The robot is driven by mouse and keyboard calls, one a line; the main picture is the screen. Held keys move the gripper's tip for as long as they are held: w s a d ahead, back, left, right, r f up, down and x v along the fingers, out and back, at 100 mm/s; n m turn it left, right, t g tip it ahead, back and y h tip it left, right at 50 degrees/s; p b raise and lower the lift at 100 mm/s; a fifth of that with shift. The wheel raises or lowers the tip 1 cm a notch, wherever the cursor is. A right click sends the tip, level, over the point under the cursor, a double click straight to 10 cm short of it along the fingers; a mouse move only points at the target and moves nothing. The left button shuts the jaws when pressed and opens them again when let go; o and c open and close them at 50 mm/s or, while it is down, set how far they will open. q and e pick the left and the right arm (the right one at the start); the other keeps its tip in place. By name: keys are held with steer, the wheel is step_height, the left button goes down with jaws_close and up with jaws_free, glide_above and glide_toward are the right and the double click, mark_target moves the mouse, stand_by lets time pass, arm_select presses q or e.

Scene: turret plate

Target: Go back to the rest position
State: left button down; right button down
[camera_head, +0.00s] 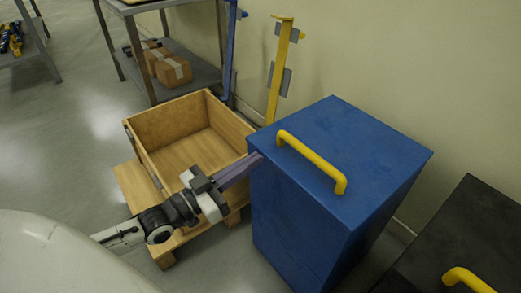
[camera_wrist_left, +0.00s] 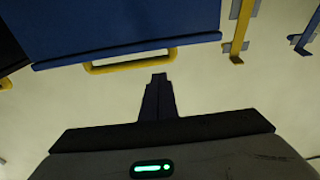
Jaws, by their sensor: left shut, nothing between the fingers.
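My left gripper (camera_head: 256,158) reaches in from the left over the wooden crate, its fingers close beside the blue box; I cannot tell if they touch it. In the left wrist view the fingers (camera_wrist_left: 159,78) are together and empty, pointing toward the blue box's yellow handle with a gap between. The blue box (camera_head: 300,215) stands right of the gripper, with a yellow handle (camera_head: 312,163) on its top; in the left wrist view the box (camera_wrist_left: 120,22) fills the upper part. My right gripper is in neither view.
The open wooden crate (camera_head: 166,130) sits on a pallet (camera_head: 134,188) under my left arm. A black box (camera_head: 450,235) with a yellow handle stands at right. A yellow post (camera_head: 278,75) and a blue post (camera_head: 230,50) are by the wall. A metal shelf (camera_head: 130,50) holds cartons behind.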

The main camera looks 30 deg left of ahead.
arm_select(q)
steer(key=v, duration=0.3)
steer(key=f+v, duration=0.1)
steer(key=v, duration=0.1)
steer(key=shift+s+a+p, duration=0.1)
steer(key=shift+s+p, duration=0.15)
steer(key=shift+p, duration=0.15)
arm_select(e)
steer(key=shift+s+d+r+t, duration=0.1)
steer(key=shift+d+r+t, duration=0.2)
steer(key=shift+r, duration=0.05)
